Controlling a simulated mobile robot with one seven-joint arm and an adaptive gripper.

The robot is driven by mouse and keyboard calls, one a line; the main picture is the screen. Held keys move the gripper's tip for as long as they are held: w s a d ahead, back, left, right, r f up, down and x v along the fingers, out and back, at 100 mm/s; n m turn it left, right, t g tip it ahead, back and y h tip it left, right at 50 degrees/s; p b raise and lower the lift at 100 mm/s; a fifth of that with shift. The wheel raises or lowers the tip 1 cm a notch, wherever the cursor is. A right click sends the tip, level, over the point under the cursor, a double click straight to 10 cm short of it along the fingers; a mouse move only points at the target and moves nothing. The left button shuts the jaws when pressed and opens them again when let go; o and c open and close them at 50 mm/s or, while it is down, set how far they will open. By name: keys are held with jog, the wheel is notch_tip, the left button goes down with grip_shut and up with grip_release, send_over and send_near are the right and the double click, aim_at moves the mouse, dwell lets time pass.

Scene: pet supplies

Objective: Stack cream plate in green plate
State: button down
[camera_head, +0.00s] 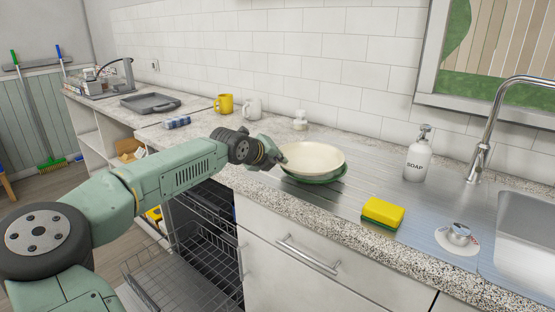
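The cream plate (313,154) is at the middle of the camera_head view, face up and almost level. It is directly over the green plate (316,180), which lies on the metal drainboard and shows only as a rim below it. I cannot tell whether the cream plate rests in the green plate or is slightly above it. My gripper (279,156) is at the left rim of the cream plate and appears to touch it. The fingers are small and partly hidden, so their opening does not show.
A yellow and green sponge (383,213), a soap bottle (418,156) and the sink tap (494,120) are to the right. A yellow mug (224,104), white mug (252,108) and small white jar (300,120) stand behind. The dishwasher (190,240) is open below my arm.

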jog(key=shift+f+b, duration=0.25)
jog(key=shift+b, duration=0.1)
jog(key=c, duration=1.8)
grip_release()
jog(key=shift+r, duration=0.1)
jog(key=shift+r+p, duration=0.55)
jog(key=shift+p, duration=0.45)
jog(key=b+v, duration=0.4)
jog(key=v, duration=0.7)
jog(key=shift+s+a, duration=0.2)
jog(key=shift+s, duration=0.3)
